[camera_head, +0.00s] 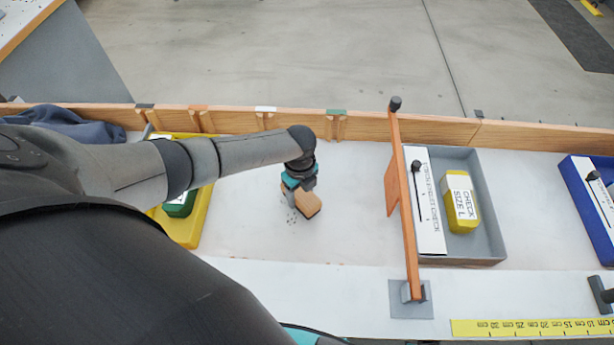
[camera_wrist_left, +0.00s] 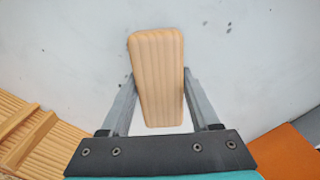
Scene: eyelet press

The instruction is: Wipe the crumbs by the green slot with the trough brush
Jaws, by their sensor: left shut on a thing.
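The trough brush, a light wooden block (camera_head: 309,204), is held in my left gripper (camera_head: 299,187) over the white trough floor. In the left wrist view the block (camera_wrist_left: 157,72) sits between the two grey fingers of my left gripper (camera_wrist_left: 158,90), which are shut on it. Its bristles are hidden, and I cannot tell whether it touches the floor. Dark crumbs (camera_head: 290,214) lie close beside the brush. Crumbs also show to the upper right in the left wrist view (camera_wrist_left: 229,22). The green slot mark (camera_head: 337,112) is on the wooden back rail, beyond the brush. My right gripper is out of view.
A wooden bar (camera_head: 404,210) crosses the trough to the right of the brush. Beyond it stand a grey tray (camera_head: 485,190) with a yellow box and a blue bin (camera_head: 590,205). A yellow tray (camera_head: 205,212) is partly behind my left arm. The floor between is mostly clear.

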